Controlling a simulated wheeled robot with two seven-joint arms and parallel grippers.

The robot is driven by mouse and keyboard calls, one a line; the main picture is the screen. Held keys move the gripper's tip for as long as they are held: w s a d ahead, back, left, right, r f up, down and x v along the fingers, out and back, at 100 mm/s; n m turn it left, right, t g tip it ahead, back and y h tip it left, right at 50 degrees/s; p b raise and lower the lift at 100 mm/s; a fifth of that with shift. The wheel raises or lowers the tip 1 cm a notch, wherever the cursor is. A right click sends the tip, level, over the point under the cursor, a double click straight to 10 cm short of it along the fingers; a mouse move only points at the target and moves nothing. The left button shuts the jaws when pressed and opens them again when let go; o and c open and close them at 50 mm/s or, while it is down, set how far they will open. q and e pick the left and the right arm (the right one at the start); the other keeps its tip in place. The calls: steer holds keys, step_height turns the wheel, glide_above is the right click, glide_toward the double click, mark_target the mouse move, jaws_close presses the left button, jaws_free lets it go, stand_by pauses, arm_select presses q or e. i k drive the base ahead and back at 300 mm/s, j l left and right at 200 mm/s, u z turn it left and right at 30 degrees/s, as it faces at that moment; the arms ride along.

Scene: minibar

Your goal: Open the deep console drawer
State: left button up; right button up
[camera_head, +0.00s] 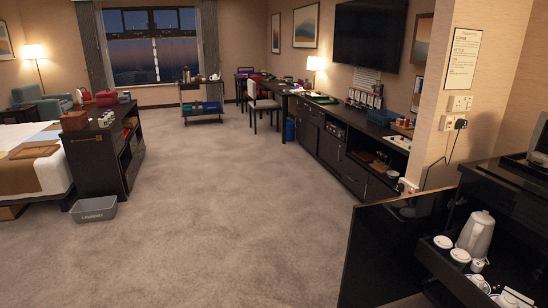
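A long dark console (330,152) runs along the right wall below the television, across the room from my viewpoint. Its front has several drawer and door fronts, among them a dark front (353,176) towards its near end and fronts (308,130) towards its far end. All look shut from here. Which of them is the deep drawer I cannot tell at this distance. Between the fronts are open shelf bays with small items. Neither of my grippers is in view.
Carpet (225,190) is clear in the middle. A glossy black panel (385,250) stands near at right, beside a surface with a kettle (476,238) and cups. At left are a grey laundry basket (94,209) and dark cabinet (95,160); a chair (263,105) and cart stand farther back.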

mark_target(355, 176)
steer(key=i, duration=2.25)
steer(key=i+j+z, duration=0.15)
steer(key=i+z, duration=0.25)
steer(key=i, duration=0.25)
steer(key=i+j+z, duration=0.4)
steer(key=i, duration=0.25)
steer(key=i+j+z, duration=0.85)
steer(key=i+j, duration=0.15)
steer(key=j, duration=0.15)
